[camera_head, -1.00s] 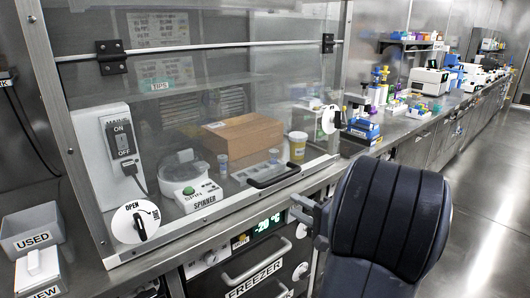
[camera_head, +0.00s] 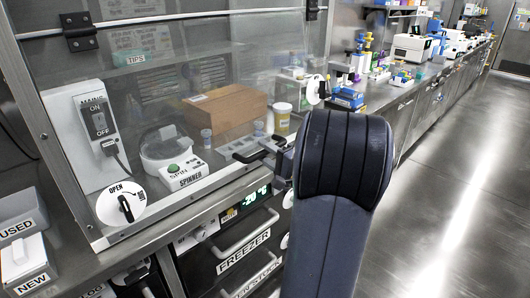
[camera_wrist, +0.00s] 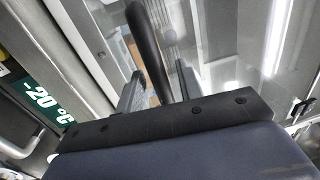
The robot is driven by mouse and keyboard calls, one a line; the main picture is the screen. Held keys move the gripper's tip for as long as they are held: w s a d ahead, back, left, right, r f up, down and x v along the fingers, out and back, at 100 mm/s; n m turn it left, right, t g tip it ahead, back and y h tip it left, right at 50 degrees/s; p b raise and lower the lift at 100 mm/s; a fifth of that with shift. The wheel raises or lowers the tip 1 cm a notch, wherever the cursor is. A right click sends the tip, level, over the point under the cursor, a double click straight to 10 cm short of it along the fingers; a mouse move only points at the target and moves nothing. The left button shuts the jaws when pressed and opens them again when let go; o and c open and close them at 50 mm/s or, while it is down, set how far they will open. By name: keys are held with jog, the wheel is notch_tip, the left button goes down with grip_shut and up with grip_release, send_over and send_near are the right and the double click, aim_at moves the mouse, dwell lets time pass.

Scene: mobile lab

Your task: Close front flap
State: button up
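The front flap (camera_head: 150,110) is a clear panel with a metal-hinged top, hanging down over the front of the cabinet. I cannot tell whether its lower edge is flush with the frame. Its black handle (camera_head: 250,154) sits near the lower edge. My gripper (camera_head: 280,152) is at the handle's right end, partly hidden behind my dark arm. In the wrist view, the black handle (camera_wrist: 147,42) runs between the two grey fingers of my gripper (camera_wrist: 158,82), with gaps beside it. A round white latch (camera_head: 121,203) marked OPEN is at the lower left; another latch (camera_head: 316,90) is at the right.
The freezer front (camera_head: 240,250) with its handles lies below the cabinet. A bench with lab equipment runs back right. The floor (camera_head: 450,220) at right is clear.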

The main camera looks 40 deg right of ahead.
jog(key=shift+w, duration=0.3)
jog(key=shift+c, duration=0.5)
grip_shut()
